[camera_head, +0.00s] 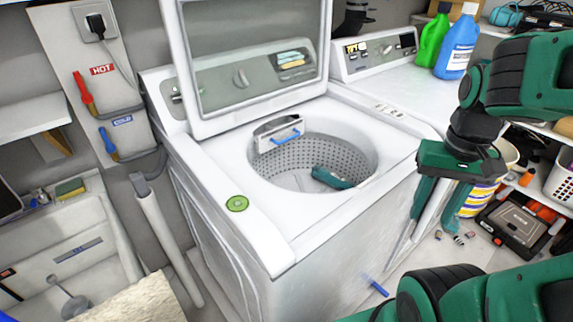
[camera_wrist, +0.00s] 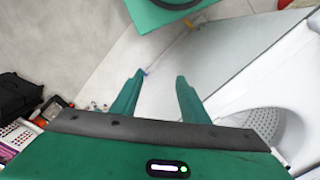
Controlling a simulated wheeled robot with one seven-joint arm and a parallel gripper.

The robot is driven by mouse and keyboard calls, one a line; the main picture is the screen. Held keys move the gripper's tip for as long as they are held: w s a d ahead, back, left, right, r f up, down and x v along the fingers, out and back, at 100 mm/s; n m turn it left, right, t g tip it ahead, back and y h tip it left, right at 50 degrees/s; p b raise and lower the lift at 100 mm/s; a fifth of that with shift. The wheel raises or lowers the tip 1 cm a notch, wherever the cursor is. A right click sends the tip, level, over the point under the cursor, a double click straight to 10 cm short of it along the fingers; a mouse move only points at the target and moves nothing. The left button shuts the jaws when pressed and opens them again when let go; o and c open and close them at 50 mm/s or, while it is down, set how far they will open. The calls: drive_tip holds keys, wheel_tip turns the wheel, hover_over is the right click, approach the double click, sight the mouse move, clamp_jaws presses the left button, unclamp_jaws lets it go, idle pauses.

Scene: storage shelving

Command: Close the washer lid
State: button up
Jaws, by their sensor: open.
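The white top-loading washer (camera_head: 225,165) stands in the middle of the head view. Its lid (camera_head: 250,60), a white frame around a see-through panel, stands raised at the back, tilted slightly backward. The round drum (camera_head: 315,155) is uncovered, with a dark green item (camera_head: 330,178) inside. My gripper (camera_head: 432,222) is open and empty, pointing down beside the washer's right front edge, apart from the lid. In the wrist view my gripper's green fingers (camera_wrist: 160,78) are spread apart over the floor and the washer's front, with the drum (camera_wrist: 265,120) at right.
A second white machine (camera_head: 385,85) stands at the back right with green (camera_head: 434,38) and blue (camera_head: 459,45) bottles on it. A utility sink (camera_head: 70,240) is at the left. A black-and-orange toolbox (camera_head: 515,225) lies on the floor at right.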

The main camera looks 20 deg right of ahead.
clamp_jaws()
drive_tip(key=w+r+n+t+h, duration=0.25)
drive_tip(key=w+r, duration=0.25)
drive_tip(key=w, duration=0.5)
drive_tip(key=w+r+n+t+h, duration=0.15)
drive_tip(key=w+r+n, duration=0.3)
drive_tip(key=w, duration=0.45)
drive_tip(key=w+r+n+t+h, duration=0.1)
drive_tip(key=w+r+n+t, duration=0.1)
drive_tip(key=w+r, duration=0.6)
drive_tip(key=w+a+r+n+t, duration=0.2)
drive_tip(key=w+a+r+n, duration=0.1)
drive_tip(key=w+a+r, duration=0.4)
drive_tip(key=w+a+r+n+t, duration=0.25)
drive_tip(key=w+a, duration=0.25)
drive_tip(key=w, duration=0.4)
drive_tip(key=w+a+r+n+t, duration=0.1)
drive_tip(key=a+r+n+t, duration=0.1)
drive_tip(key=a+r, duration=0.45)
drive_tip(key=w+a+r+n+t, duration=0.1)
drive_tip(key=a+r+n+t, duration=0.2)
drive_tip(key=a, duration=0.7)
drive_tip(key=w+a+r+n+t, duration=0.1)
drive_tip(key=a+r+n+t, duration=0.1)
drive_tip(key=a+r, duration=0.55)
drive_tip(key=f+x, duration=0.1)
drive_tip(key=x, duration=0.9)
drive_tip(key=shift+s+d+f+m, duration=0.2)
drive_tip(key=shift+s+d+m, duration=0.05)
drive_tip(key=shift+s+d, duration=1)
